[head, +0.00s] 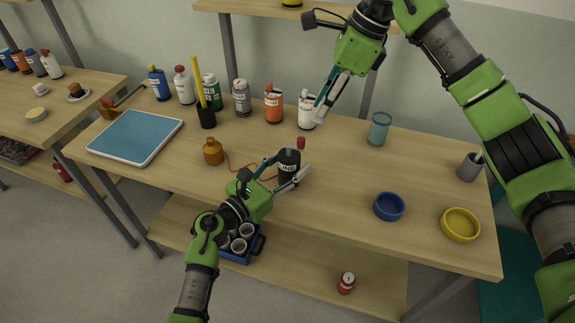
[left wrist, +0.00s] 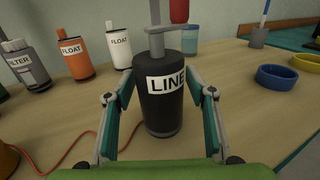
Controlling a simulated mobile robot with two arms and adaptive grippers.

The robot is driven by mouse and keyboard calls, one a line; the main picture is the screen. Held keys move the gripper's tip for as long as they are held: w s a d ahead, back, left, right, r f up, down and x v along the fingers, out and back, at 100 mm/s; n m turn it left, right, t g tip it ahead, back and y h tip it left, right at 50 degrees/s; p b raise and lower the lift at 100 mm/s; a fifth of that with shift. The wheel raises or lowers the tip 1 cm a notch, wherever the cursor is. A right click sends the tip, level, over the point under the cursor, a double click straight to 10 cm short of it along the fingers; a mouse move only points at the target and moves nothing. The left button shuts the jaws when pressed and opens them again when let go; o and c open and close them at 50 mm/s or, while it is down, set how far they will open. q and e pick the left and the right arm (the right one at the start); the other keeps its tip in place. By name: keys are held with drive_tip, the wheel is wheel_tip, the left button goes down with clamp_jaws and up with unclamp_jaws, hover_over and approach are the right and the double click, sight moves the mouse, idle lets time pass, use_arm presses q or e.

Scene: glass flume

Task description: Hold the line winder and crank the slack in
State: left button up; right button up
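The line winder (head: 289,168) is a black upright cylinder with a white label reading LINE, standing on the wooden table. The wrist view shows this winder (left wrist: 163,108) close, with a grey crank arm on top and a red knob (head: 301,143) at the crank's end. My left gripper (head: 290,170) has one finger against each side of the winder's body. Its finger pads meet the cylinder's edges in the wrist view. My right gripper (head: 320,112) hangs in the air behind and right of the winder, apart from the knob; its fingers overlap in view.
An orange line runs from the winder to a brown bottle-shaped weight (head: 213,151). Orange (head: 274,106) and white (head: 307,112) float bottles stand behind. A blue-topped tray (head: 136,136) lies left. A blue bowl (head: 389,206) and yellow bowl (head: 460,225) sit right. Table between is clear.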

use_arm(q)
drive_tip(key=c, duration=0.8)
use_arm(e)
drive_tip(key=shift+o, duration=0.3)
drive_tip(key=s+f+y, duration=0.1)
drive_tip(key=s+a+f+n+g+y, duration=0.1)
drive_tip(key=f, duration=0.1)
drive_tip(key=s+f+n+y, duration=0.1)
drive_tip(key=shift+a+f+g, duration=0.2)
drive_tip(key=shift+a+g, duration=0.1)
drive_tip(key=shift+a, duration=0.05)
drive_tip(key=m+t+y, duration=0.5)
drive_tip(key=t+y, duration=0.3)
drive_tip(key=y, duration=0.2)
approach(301, 142)
drive_tip(key=x, duration=0.7)
drive_tip(key=w+f+x, duration=0.1)
drive_tip(key=x, duration=0.2)
clamp_jaws()
